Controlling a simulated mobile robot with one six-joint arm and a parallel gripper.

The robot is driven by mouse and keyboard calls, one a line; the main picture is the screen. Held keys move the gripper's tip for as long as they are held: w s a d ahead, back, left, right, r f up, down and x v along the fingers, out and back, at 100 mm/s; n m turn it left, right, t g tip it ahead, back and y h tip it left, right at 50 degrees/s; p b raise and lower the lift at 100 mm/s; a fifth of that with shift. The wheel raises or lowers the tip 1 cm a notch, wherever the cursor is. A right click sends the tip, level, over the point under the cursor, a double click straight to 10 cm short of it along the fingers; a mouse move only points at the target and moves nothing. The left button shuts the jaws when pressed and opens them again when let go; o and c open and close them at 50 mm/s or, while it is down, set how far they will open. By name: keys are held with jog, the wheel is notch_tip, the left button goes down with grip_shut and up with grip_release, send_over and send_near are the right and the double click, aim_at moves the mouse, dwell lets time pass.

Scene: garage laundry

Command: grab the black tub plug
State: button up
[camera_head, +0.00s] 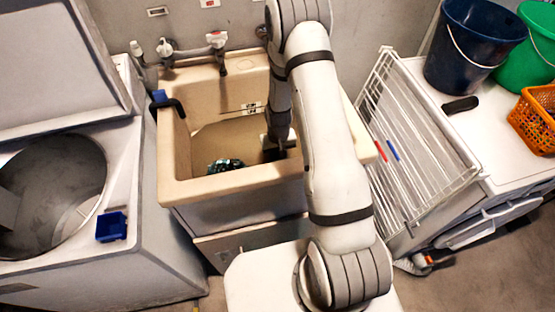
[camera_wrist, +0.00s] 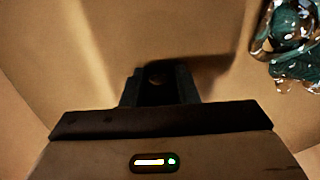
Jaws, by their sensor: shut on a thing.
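My gripper (camera_head: 275,152) reaches down into the beige laundry sink (camera_head: 172,150), near its right side. In the wrist view, my gripper (camera_wrist: 158,82) has its dark fingers close together, shut on a small dark thing, the black tub plug (camera_wrist: 157,92). The plug is mostly hidden between the fingers and hard to make out against them. In the head view the plug cannot be told apart from the dark gripper.
The sink walls and taps (camera_head: 217,40) stand close around the arm. A white drying rack (camera_head: 410,140) stands to the right. An open washer (camera_head: 55,185) is at left.

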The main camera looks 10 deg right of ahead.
jog(key=c, duration=0.3)
